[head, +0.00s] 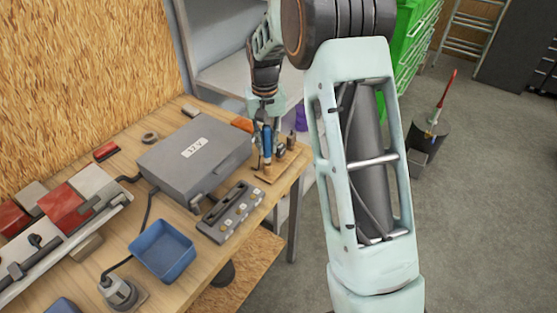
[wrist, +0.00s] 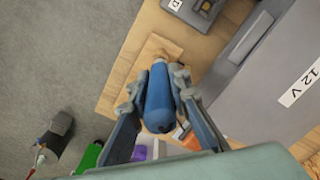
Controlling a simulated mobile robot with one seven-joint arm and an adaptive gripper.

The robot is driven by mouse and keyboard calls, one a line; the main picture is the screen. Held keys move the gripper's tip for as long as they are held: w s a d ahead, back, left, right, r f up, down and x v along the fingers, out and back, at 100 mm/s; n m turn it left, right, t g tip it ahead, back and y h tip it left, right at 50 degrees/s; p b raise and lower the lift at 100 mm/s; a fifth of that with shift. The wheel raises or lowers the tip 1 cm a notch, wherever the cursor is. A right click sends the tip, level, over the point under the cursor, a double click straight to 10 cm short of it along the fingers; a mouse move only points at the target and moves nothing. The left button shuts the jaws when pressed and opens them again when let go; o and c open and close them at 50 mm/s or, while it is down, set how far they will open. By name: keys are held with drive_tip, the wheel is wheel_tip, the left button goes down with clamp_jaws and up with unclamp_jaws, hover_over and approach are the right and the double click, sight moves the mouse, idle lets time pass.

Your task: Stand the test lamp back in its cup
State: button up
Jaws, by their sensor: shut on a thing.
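My gripper (head: 266,122) is over the near right corner of the workbench, pointing down. In the wrist view my gripper (wrist: 158,98) is shut on the test lamp, a blue, rounded handle (wrist: 157,100). The lamp's blue body (head: 267,143) also shows below my gripper in the head view, roughly upright. Its lower end is over or at a small wooden block (head: 268,174); I cannot tell whether it touches. The block also shows beyond the lamp in the wrist view (wrist: 152,47). Small dark upright pieces stand close by; I cannot make out which is the cup.
A grey case marked 12 V (head: 195,155) lies left of my gripper. A grey switch panel (head: 230,212) and a blue tray (head: 162,250) are nearer. An orange item (head: 242,124) lies behind. Open floor is to the right, with a dark bin (head: 430,133).

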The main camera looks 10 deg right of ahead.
sight(266, 126)
drive_tip(key=shift+f+b, duration=0.45)
drive_tip(key=shift+f, duration=0.2)
idle(0.3)
drive_tip(key=o, duration=1.2)
drive_tip(key=shift+o, duration=0.2)
drive_tip(key=shift+r, duration=0.1)
drive_tip(key=shift+r+p, duration=2.4)
drive_tip(key=shift+r, duration=1.05)
